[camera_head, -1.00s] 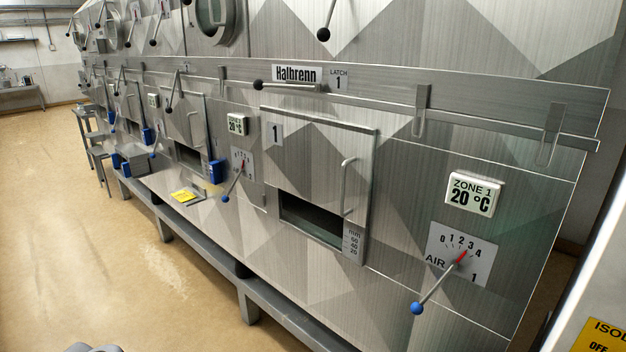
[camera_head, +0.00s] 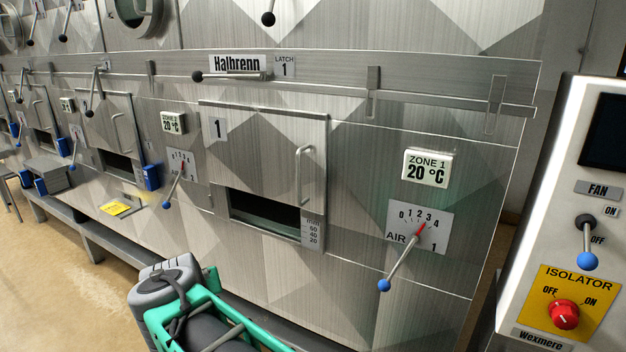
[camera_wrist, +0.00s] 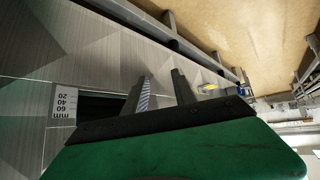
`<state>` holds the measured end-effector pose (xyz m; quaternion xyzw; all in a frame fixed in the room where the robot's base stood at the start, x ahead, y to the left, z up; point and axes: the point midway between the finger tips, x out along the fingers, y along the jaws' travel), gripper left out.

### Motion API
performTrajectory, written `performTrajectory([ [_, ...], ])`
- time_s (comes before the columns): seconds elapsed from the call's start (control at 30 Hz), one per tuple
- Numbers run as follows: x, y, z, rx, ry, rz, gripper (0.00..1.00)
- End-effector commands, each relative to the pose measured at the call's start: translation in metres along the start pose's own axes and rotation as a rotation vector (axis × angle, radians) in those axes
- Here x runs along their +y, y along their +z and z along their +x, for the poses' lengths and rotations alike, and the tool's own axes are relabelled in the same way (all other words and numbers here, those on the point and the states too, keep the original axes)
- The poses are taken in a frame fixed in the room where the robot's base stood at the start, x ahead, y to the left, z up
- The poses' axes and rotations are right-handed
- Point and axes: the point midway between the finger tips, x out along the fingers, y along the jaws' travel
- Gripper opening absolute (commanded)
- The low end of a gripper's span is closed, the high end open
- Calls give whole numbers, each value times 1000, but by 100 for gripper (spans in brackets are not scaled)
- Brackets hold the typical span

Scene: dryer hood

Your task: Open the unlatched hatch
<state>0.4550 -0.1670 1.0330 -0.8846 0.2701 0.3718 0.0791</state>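Hatch 1 (camera_head: 260,155) is a grey metal panel with a "1" label and an upright bar handle (camera_head: 305,175) on its right side. A dark slot (camera_head: 264,210) shows below it, beside a mm scale (camera_head: 312,232). The latch 1 lever (camera_head: 235,76) above lies level, its black knob to the left. Another hatch (camera_head: 105,125) to the left has a steeply hanging lever (camera_head: 93,92). My gripper (camera_wrist: 163,75) shows two dark fingers apart, with nothing between them. The slot and scale (camera_wrist: 64,100) appear left of the fingers. The handle is hidden in the wrist view.
A blue-knobbed air lever (camera_head: 400,262) sticks out at lower right of hatch 1. A control cabinet (camera_head: 565,210) stands at the right. A grey ledge (camera_head: 110,245) runs along the dryer's foot. Open floor (camera_head: 60,285) lies at the left.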

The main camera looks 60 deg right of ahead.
Motion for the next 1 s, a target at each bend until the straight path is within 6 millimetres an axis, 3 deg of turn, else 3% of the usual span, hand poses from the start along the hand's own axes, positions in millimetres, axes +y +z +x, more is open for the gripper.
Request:
performTrajectory([
  [0.03, 45, -35, 16, 131, 119, 102, 32],
  [0.1, 112, -86, 11, 327, 287, 215, 32],
  [0.2, 190, -130, -16, 552, 495, 303, 32],
  [0.3, 232, -150, -43, 684, 622, 330, 32],
  [0.43, 251, -162, -50, 725, 663, 334, 32],
  [0.73, 286, -190, -19, 722, 659, 333, 32],
  [1.0, 292, -196, -10, 723, 654, 332, 32],
])
